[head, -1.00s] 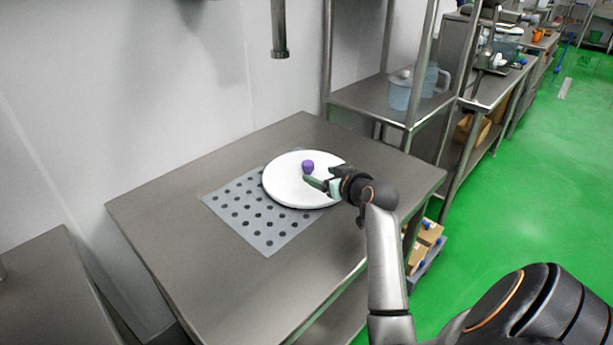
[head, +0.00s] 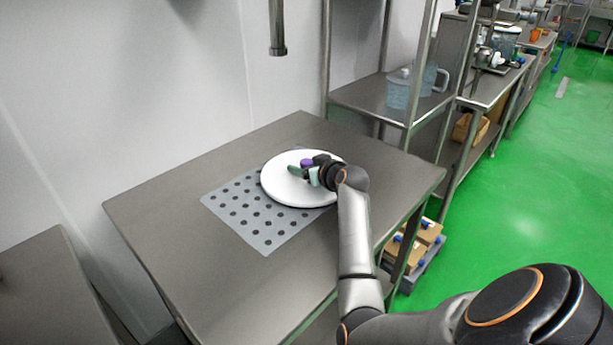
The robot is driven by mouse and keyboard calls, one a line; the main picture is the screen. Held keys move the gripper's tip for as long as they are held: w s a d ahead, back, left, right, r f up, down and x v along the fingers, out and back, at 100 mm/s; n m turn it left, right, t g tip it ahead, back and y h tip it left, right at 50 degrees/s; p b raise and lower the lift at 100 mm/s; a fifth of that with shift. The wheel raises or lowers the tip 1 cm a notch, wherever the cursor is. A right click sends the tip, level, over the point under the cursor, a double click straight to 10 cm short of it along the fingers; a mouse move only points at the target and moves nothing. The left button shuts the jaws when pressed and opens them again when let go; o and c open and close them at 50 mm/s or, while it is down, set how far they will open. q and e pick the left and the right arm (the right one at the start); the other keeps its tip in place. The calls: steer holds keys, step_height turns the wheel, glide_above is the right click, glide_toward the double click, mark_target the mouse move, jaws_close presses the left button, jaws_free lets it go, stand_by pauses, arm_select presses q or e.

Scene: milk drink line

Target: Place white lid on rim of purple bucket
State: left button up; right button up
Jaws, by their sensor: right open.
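A round white lid (head: 282,190) lies flat on a steel table, partly over a grey perforated mat. A small purple knob (head: 306,162) stands at its middle, partly hidden by my gripper. My right gripper (head: 298,171) is open, with its fingers at the knob; I cannot tell whether they touch it. The right arm reaches in from the lower right, over the table's edge. No purple bucket is in view. My left gripper is not in view.
The perforated grey mat (head: 262,222) lies on the steel table (head: 190,250). A steel shelf (head: 365,95) behind on the right holds clear jugs (head: 398,92). Boxes (head: 405,252) sit low beside the table. The table's left part is clear.

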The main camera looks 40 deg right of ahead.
steer(key=shift+c, duration=0.2)
jaws_close()
stand_by(0.3)
